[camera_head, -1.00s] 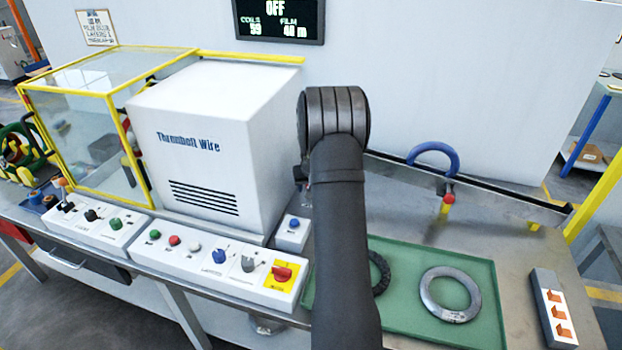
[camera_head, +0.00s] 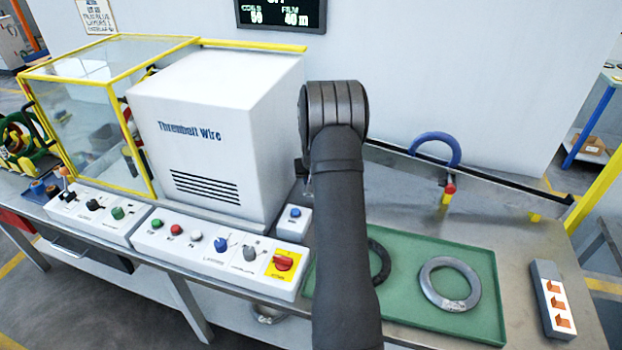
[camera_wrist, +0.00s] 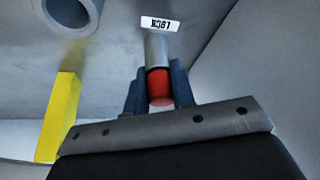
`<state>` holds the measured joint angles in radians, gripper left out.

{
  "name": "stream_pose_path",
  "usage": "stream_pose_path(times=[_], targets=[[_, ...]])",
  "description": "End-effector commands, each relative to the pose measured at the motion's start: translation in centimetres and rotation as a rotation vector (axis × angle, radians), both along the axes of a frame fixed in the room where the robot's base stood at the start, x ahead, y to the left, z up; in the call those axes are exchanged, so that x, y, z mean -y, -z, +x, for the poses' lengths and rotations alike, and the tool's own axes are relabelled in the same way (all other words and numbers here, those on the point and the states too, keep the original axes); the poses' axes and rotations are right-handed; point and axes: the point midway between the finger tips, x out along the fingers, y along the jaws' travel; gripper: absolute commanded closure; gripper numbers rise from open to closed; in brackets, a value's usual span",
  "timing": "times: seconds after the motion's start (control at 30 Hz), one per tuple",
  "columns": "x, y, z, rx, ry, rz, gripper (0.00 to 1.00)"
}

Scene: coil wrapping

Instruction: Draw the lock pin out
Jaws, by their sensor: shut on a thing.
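The lock pin (camera_wrist: 160,92) shows in the wrist view as a red end on a grey cylindrical shaft. My gripper (camera_wrist: 158,70) is shut on its red end, with one dark blue finger on each side. The shaft runs up from the fingers to a grey metal surface, just below a small white label (camera_wrist: 160,24). How far the shaft sits in that surface cannot be told. In the head view my own arm covers the middle of the picture and hides my gripper and the held pin.
In the wrist view a yellow post (camera_wrist: 59,115) and a round tube (camera_wrist: 70,12) stand left of the pin. In the head view a white machine housing (camera_head: 215,135) stands left of my arm. A green tray (camera_head: 410,250) with rings lies right, near a blue arch (camera_head: 436,140).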

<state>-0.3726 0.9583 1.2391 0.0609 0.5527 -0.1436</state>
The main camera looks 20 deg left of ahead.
Motion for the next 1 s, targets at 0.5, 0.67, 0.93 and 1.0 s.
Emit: stream_pose_path(times=[0.5, 0.67, 0.93, 1.0], targets=[[0.1, -1.8, 0.1, 0.002, 0.001, 0.000, 1.00], [0.1, -2.5, 0.1, 0.003, 0.001, 0.001, 1.00], [0.1, -3.5, 0.1, 0.001, 0.000, 0.000, 1.00], [0.0, -3.8, 0.1, 0.001, 0.000, 0.000, 1.00]])
